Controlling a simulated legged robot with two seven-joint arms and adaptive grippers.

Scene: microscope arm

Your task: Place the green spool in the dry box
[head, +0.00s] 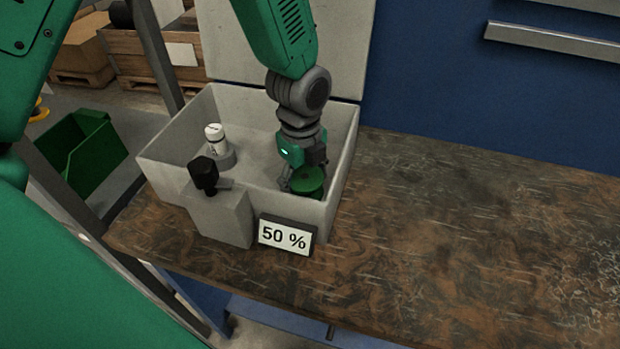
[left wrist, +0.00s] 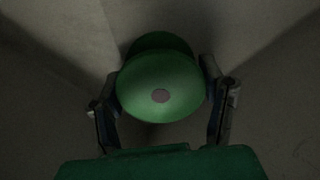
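The dry box (head: 165,157) is an open, pale grey bin on the workbench. The green spool (head: 308,181) is inside it, low by the front right corner. My left gripper (head: 304,177) reaches down into the box with its fingers on the spool. In the left wrist view, the spool's round green flange (left wrist: 160,85) fills the space between the two fingers, which meet its rim on both sides. A second flange shows behind it. The spool's underside is hidden, so I cannot tell if it touches the floor. My right gripper is not in view.
A white-capped cylinder (head: 215,137) stands inside the box at the left. A black knob (head: 203,173) tops the front block, and a "50 %" display (head: 285,236) is on the front. The brown bench (head: 460,240) is clear to the right.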

